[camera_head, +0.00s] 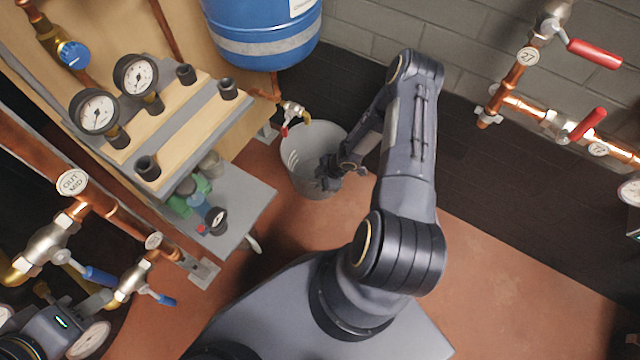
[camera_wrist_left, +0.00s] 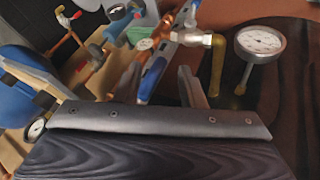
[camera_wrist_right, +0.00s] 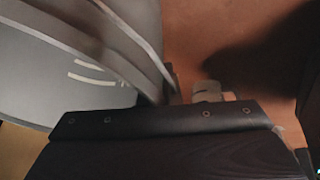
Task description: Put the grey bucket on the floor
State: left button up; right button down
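The grey bucket (camera_head: 299,158) is upright below a small tap, beside the wooden stand. Its rim and pale side marks fill the upper left of the right wrist view (camera_wrist_right: 62,75). I cannot tell whether its base touches the floor. My right gripper (camera_head: 333,175) is at the bucket's right side, by the rim. In the right wrist view, the rim and a curved band run down to the fingers (camera_wrist_right: 187,92); whether they are closed on it is unclear. My left gripper (camera_wrist_left: 170,85) faces pipes and gauges. Its finger gap is unclear and I see nothing held there.
The reddish floor (camera_head: 510,255) is bare at the right and front. A blue tank (camera_head: 262,35) hangs above the bucket, with a tap (camera_head: 293,110) close to its rim. A grey shelf (camera_head: 235,205) stands to its left. Copper pipes (camera_head: 510,85) with red-handled valves line the right wall.

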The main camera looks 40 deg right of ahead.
jog(key=shift+w+r, duration=0.1)
jog(key=shift+f, duration=0.25)
jog(key=c, duration=1.6)
grip_release()
jog(key=shift+r, duration=0.1)
